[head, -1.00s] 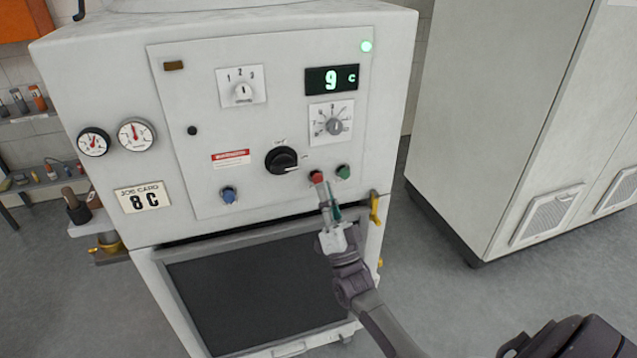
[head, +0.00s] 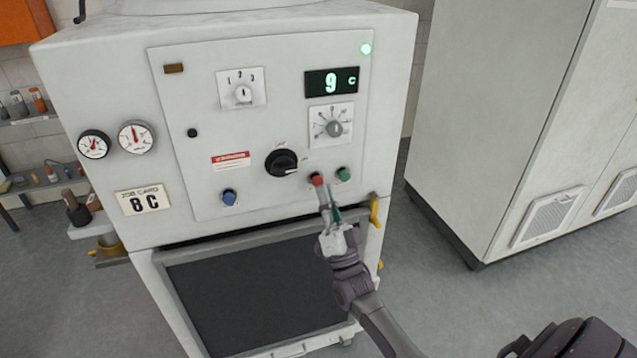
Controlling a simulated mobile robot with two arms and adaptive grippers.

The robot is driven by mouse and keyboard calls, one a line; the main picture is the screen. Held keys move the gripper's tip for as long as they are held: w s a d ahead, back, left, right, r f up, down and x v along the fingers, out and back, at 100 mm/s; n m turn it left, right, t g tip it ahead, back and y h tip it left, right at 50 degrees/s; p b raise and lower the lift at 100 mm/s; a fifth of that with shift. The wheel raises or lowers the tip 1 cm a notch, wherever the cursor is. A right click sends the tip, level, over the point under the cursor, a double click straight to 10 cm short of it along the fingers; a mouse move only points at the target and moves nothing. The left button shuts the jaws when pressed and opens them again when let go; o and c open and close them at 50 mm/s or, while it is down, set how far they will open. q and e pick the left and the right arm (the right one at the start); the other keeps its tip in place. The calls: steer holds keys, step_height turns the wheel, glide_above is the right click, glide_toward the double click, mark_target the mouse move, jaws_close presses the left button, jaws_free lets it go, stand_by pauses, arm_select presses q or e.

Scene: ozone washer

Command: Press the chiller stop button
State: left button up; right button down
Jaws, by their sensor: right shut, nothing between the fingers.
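The chiller panel (head: 270,120) faces me on a white cabinet. A red button (head: 317,180), which looks like the stop button, sits low on the panel, left of a green button (head: 343,174). My right gripper (head: 325,192) is shut and empty, with its fingertips just below the red button; I cannot tell whether they touch it. A blue button (head: 229,197) sits further left. The display (head: 331,81) reads 9 C, and a green lamp (head: 366,49) is lit above it. My left gripper is not in view.
A black rotary switch (head: 282,162) sticks out left of and above the red button. A yellow handle (head: 375,211) is right of my gripper. A dark-screened door (head: 250,290) lies below the panel. A tall grey cabinet (head: 490,110) stands to the right.

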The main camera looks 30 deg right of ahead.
steer(key=shift+w, duration=0.1)
steer(key=shift+w, duration=0.3)
steer(key=shift+w+d+b, duration=0.2)
steer(key=shift+w+b, duration=0.25)
steer(key=shift+b, duration=0.1)
stand_by(0.7)
steer(key=shift+s, duration=0.1)
steer(key=shift+s+a+p, duration=0.25)
steer(key=shift+s+p, duration=0.2)
steer(key=shift+s, duration=0.35)
steer(key=s+p, duration=0.1)
steer(key=s, duration=0.1)
steer(key=s+a+p, duration=0.1)
steer(key=s, duration=0.1)
steer(key=shift+s+a, duration=0.1)
steer(key=shift+s, duration=0.3)
